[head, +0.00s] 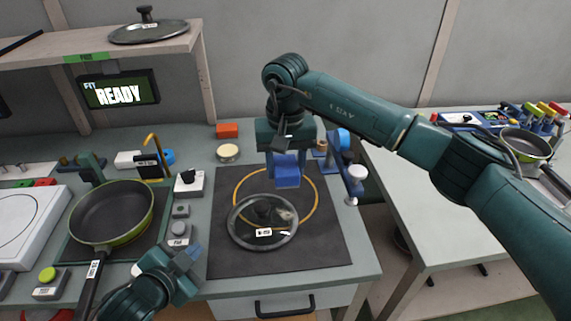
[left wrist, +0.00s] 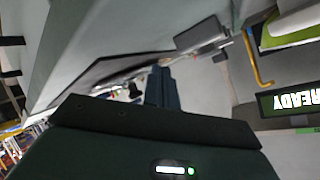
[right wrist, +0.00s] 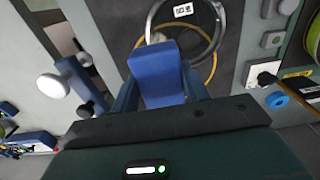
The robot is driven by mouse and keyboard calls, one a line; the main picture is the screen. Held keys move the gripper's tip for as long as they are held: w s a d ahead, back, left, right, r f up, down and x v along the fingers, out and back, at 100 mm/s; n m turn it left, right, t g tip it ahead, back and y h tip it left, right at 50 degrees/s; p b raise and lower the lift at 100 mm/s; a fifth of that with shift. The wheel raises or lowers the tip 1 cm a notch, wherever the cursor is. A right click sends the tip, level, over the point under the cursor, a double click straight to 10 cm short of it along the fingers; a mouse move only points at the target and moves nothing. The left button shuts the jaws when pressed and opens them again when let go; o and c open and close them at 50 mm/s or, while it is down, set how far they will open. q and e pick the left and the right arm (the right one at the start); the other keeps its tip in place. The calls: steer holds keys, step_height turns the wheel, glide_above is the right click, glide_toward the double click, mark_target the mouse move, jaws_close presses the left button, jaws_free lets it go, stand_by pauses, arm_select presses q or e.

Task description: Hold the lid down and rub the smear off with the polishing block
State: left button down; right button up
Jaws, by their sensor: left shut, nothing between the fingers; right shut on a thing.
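The round lid (head: 250,222) with a grey rim and dark knob lies on the dark mat (head: 235,262), overlapping an orange ring (head: 315,205). A pale tan smear (head: 285,215) shows on the lid, right of its knob. My right gripper (head: 287,154) is shut on the blue polishing block (head: 287,174) and holds it behind the lid, apart from the smear. The block also shows in the right wrist view (right wrist: 160,75). My left gripper (head: 188,257) is shut and empty, left of the lid near the mat's left edge; its fingers show in the left wrist view (left wrist: 162,88).
A green-rimmed pan (head: 112,212) stands left of the mat. Grey buttons (head: 180,229) lie between them. A white-headed stand (head: 356,180) is right of the mat. An orange block (head: 227,130) and a round tin (head: 228,152) are behind. Another lid (head: 149,32) sits on the shelf.

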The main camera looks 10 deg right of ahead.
arm_select(q)
steer(key=w, duration=0.2)
steer(key=w+d+n+g, duration=0.1)
steer(key=w, duration=0.1)
steer(key=w+d+g, duration=0.1)
steer(key=w, duration=0.2)
steer(key=shift+d+r+n, duration=0.1)
steer(key=shift+d+n, duration=0.05)
steer(key=shift+n, duration=0.15)
steer(key=w+d+g, duration=0.1)
steer(key=d+r+g, duration=0.1)
steer(key=d, duration=0.1)
steer(key=w+d+r+g, duration=0.1)
steer(key=shift+w+d+n, duration=0.15)
steer(key=shift+w+n, duration=0.15)
steer(key=shift+n, duration=0.1)
steer(key=d+r+g, duration=0.1)
steer(key=d+r+g+y, duration=0.1)
steer(key=shift+s+d+r+g, duration=0.2)
steer(key=shift+s+d+g, duration=0.2)
step_height(320, 180, up, 6)
steer(key=s+d+g+y, duration=0.1)
steer(key=s+g+y, duration=0.2)
glide_above(243, 234)
steer(key=shift+g, duration=0.4)
steer(key=shift+f, duration=3.15)
steer(key=shift+f, duration=1.7)
